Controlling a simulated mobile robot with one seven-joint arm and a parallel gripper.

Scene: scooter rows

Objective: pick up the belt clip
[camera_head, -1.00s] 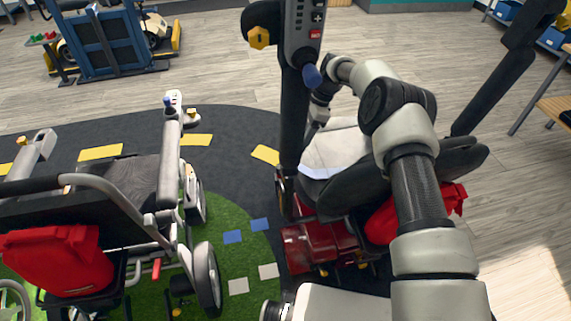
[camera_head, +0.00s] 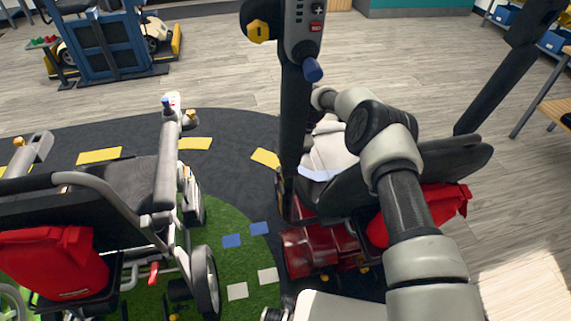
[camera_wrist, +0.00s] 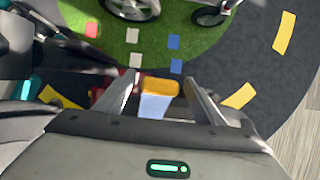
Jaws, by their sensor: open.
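In the wrist view, a small orange-yellow piece with a pale blue part below it, which looks like the belt clip (camera_wrist: 160,87), shows between the fingertips of my gripper (camera_wrist: 158,85). The fingers are apart on either side of it. I cannot tell how far below the fingertips it lies, and no contact shows. In the head view, my arm bends over the dark seat (camera_head: 430,165) of the right-hand scooter, and my gripper is largely hidden behind the dark upright post. The clip cannot be made out surely there.
The dark post with a control panel (camera_head: 304,25) and blue knob (camera_head: 312,70) rises close to my arm. A red bag (camera_head: 430,212) hangs beside the seat. A wheelchair (camera_head: 120,205) with another red bag stands left. Some green floor lies between them.

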